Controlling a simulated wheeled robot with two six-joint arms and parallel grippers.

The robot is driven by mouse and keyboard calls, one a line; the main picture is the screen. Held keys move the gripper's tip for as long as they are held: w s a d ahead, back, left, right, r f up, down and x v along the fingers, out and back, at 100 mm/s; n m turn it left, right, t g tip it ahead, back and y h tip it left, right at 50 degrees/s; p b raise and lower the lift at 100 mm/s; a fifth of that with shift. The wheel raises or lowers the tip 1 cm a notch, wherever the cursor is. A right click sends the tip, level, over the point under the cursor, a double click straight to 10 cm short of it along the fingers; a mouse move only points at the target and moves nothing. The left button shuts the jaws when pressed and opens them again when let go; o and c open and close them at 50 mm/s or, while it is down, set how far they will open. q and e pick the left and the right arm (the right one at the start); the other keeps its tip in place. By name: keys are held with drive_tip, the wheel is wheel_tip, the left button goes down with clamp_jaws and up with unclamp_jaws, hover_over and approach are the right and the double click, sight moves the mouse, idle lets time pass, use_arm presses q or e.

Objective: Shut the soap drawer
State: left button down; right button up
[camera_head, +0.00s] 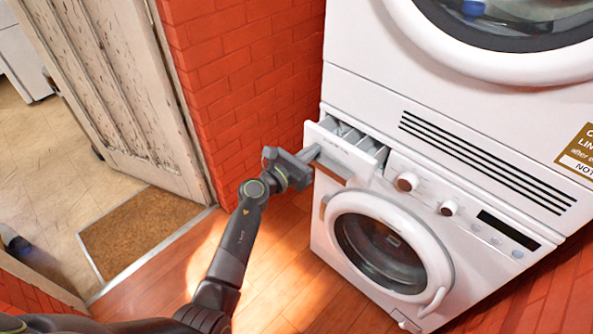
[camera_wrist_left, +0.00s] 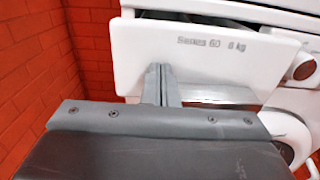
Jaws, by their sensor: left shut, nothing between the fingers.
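The soap drawer (camera_head: 342,152) sticks out from the upper left of the white washing machine (camera_head: 318,221), and its open compartments show from above. Its white front panel (camera_wrist_left: 215,52) fills much of the left wrist view, with grey lettering on it. My left gripper (camera_head: 312,152) is shut and empty, with its fingertips at the left part of the drawer front. In the left wrist view the closed fingers (camera_wrist_left: 158,80) point at the panel's lower left part; I cannot tell whether they touch it. My right gripper is not in view.
A dryer (camera_head: 360,60) with a round door stands on top of the washer. A red brick wall (camera_head: 240,75) is left of the machines. A worn door (camera_head: 110,95) and a brown mat (camera_head: 140,232) are farther left. The wooden floor before the washer is clear.

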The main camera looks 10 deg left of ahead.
sight(326, 137)
use_arm(q)
drive_tip(key=b+x, duration=0.2)
drive_tip(key=x, duration=0.4)
drive_tip(key=shift+w+f, duration=0.1)
drive_tip(key=shift+w, duration=0.05)
drive_tip(key=shift+w+d+r, duration=0.1)
drive_tip(key=shift+r, duration=0.25)
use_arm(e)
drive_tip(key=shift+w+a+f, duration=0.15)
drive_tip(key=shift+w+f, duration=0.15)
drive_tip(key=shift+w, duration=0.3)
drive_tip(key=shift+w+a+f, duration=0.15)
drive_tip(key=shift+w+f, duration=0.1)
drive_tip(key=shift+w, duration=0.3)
use_arm(q)
drive_tip(key=shift+r, duration=0.1)
